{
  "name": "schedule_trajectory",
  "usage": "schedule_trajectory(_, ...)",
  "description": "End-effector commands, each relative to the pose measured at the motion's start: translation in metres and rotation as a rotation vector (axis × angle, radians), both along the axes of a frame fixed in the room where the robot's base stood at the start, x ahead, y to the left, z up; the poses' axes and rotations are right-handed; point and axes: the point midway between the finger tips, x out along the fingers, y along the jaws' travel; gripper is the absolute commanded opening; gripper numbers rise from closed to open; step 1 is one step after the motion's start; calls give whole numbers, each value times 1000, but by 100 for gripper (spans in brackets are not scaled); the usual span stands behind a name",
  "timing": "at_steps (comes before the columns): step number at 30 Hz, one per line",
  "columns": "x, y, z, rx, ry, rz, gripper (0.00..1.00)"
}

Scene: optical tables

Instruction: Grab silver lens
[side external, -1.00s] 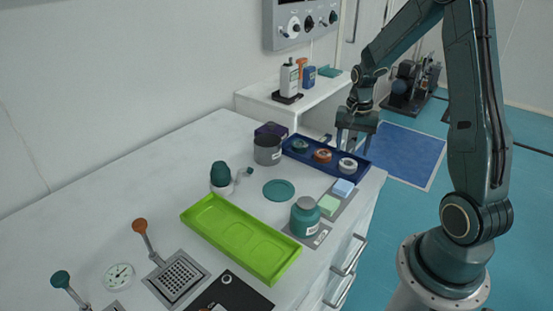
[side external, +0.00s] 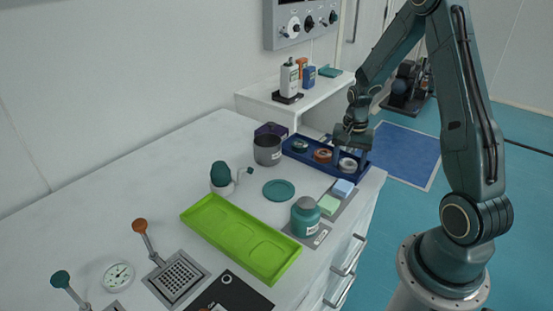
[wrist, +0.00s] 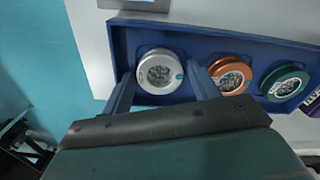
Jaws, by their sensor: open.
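The silver lens (wrist: 160,73) is a round ring with a patterned face, lying in the end of a blue tray (wrist: 180,33). It also shows in the side view (side external: 347,164), at the tray's right end, partly under my gripper. My gripper (wrist: 160,85) is open, with one finger on each side of the silver lens in the wrist view. In the side view my gripper (side external: 352,150) is low over that end of the tray. I cannot tell whether the fingers touch the lens.
An orange lens (wrist: 230,74) sits close beside the right finger, with a green lens (wrist: 285,82) beyond it. A grey cup (side external: 267,150) stands left of the tray. A lime tray (side external: 240,238) lies further forward.

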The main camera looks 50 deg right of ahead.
Motion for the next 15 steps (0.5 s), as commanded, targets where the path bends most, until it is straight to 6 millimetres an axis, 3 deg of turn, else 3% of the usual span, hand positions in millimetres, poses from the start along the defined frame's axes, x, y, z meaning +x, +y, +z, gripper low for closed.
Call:
schedule_trajectory(11, 0, 0, 0, 0, 0, 0, 60)
schedule_trajectory(15, 0, 0, 0, 0, 0, 0, 36)
